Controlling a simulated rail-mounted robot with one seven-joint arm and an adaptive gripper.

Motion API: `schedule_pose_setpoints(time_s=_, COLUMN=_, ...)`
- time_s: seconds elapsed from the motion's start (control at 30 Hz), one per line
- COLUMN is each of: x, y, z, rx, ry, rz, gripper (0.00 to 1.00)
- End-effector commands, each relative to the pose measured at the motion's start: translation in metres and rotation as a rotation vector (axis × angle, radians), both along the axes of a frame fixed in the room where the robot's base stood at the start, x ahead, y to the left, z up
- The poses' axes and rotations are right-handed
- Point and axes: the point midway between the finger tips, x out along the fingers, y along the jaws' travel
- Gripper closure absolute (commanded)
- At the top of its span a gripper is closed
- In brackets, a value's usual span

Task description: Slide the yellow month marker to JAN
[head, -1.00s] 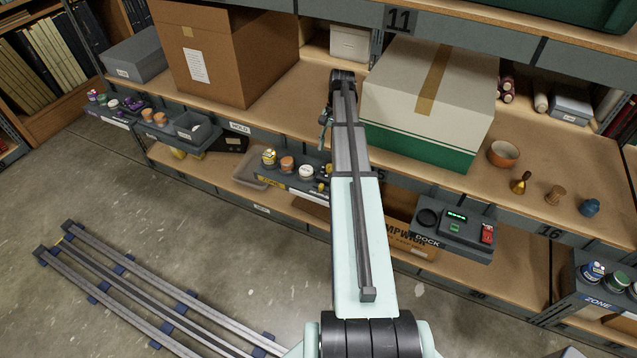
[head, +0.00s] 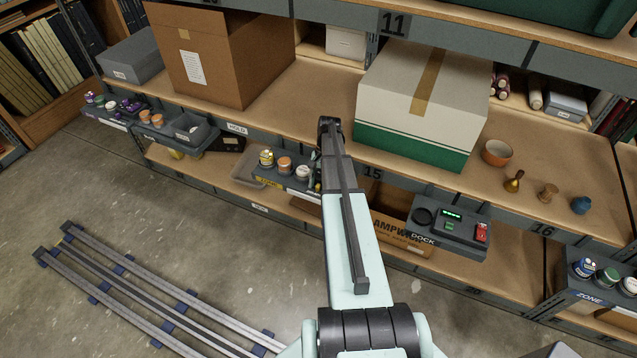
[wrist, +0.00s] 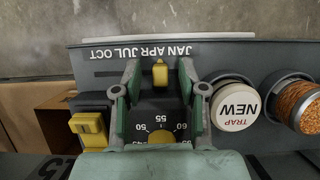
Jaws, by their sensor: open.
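The yellow month marker (wrist: 160,73) stands up from a dark slot in the grey panel (wrist: 245,55) in the wrist view. The month label JAN APR JUL OCT (wrist: 198,50) is printed beside the slot. I cannot tell which month the marker is at. My gripper (wrist: 159,82) is open, with one green finger on each side of the marker; I cannot tell if either touches it. In the head view my gripper (head: 315,180) is low at the panel, mostly hidden by my arm, and the marker cannot be made out there.
In the wrist view a numbered dial (wrist: 161,137) lies close below the marker, a yellow block (wrist: 87,125) on a black fitting is left, and a white-lidded NEW jar (wrist: 235,105) and an amber jar (wrist: 300,104) stand right. A large box (head: 420,105) sits on the shelf above.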

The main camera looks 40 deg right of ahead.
Motion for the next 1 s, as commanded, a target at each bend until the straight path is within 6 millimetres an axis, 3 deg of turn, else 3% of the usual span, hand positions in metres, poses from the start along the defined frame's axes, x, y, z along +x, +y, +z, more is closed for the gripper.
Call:
schedule_pose_setpoints(time_s=0.2, x=0.0, y=0.0, z=-0.001, rx=0.0, ry=0.0, rz=0.0, gripper=0.58)
schedule_pose_setpoints(time_s=0.23, x=0.0, y=0.0, z=-0.001, rx=0.0, ry=0.0, rz=0.0, gripper=0.62)
schedule_pose_setpoints(time_s=0.33, x=0.0, y=0.0, z=-0.001, rx=0.0, ry=0.0, rz=0.0, gripper=0.97)
schedule_pose_setpoints(time_s=0.37, x=0.0, y=0.0, z=-0.001, rx=0.0, ry=0.0, rz=0.0, gripper=1.0)
schedule_pose_setpoints(time_s=0.57, x=0.001, y=0.001, z=-0.001, rx=0.0, ry=0.0, rz=0.0, gripper=1.0)
schedule_pose_setpoints(time_s=0.8, x=0.025, y=0.01, z=-0.001, rx=0.0, ry=0.0, rz=0.001, gripper=1.0)
schedule_pose_setpoints(time_s=1.0, x=0.025, y=0.011, z=0.0, rx=0.001, ry=-0.003, rz=0.0, gripper=1.0)
